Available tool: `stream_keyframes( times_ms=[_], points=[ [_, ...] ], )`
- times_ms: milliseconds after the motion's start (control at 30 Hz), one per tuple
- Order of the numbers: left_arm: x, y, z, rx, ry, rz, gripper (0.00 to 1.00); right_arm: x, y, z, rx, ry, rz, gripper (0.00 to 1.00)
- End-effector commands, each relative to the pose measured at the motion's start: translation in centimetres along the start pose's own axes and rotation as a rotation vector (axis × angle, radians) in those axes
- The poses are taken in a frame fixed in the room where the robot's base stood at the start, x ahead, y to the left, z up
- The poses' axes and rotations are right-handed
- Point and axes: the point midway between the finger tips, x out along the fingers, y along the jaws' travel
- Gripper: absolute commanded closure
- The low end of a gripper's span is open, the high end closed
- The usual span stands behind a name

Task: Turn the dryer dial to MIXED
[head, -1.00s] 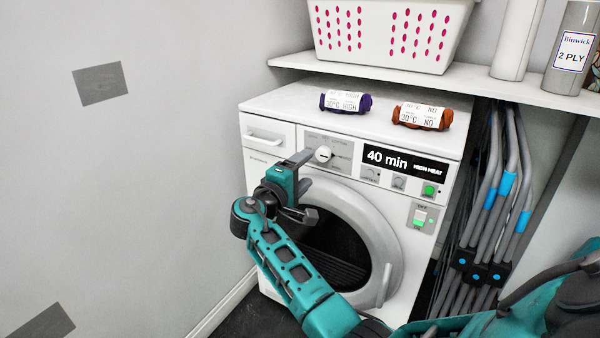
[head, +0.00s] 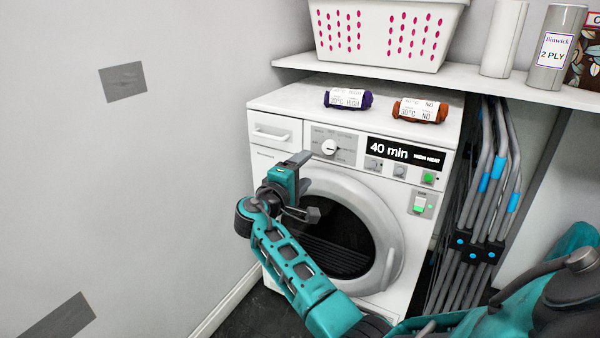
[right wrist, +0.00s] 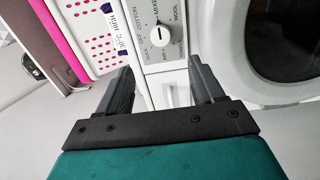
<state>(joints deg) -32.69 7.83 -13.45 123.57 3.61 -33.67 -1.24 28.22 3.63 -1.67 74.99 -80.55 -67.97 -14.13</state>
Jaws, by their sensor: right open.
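The dryer dial (head: 330,147) is a round white knob on the grey panel at the upper left of the white dryer (head: 375,190). In the right wrist view the dial (right wrist: 160,35) shows beyond the fingertips, with printed labels around it including COTTON and MIXED. I cannot tell surely which label it points to. My right gripper (head: 308,187) is open and empty in front of the dryer, below and left of the dial, not touching it. Its two dark fingers (right wrist: 161,72) are spread apart in the right wrist view. My left gripper is not in view.
A display (head: 404,153) reads 40 min. The round door (head: 390,240) lies behind my right arm. Purple (head: 348,98) and orange (head: 420,110) rolled cloths lie on top. A shelf (head: 420,75) with a basket (head: 388,35) hangs above. A folded rack (head: 485,200) stands at right.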

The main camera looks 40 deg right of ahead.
Motion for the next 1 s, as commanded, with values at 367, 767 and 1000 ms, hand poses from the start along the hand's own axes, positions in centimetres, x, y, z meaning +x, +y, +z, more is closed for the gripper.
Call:
stream_keyframes(
  times_ms=[367,767,1000],
  points=[
    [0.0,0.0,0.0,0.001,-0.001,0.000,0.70,0.2,0.0,0.1,0.000,0.000,0.000,0.33],
    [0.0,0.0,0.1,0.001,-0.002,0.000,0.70,0.2,0.0,0.1,0.000,0.000,0.000,0.33],
    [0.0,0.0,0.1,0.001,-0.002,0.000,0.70,-1.6,-4.5,0.5,0.043,0.104,-0.110,0.33]
  ],
)
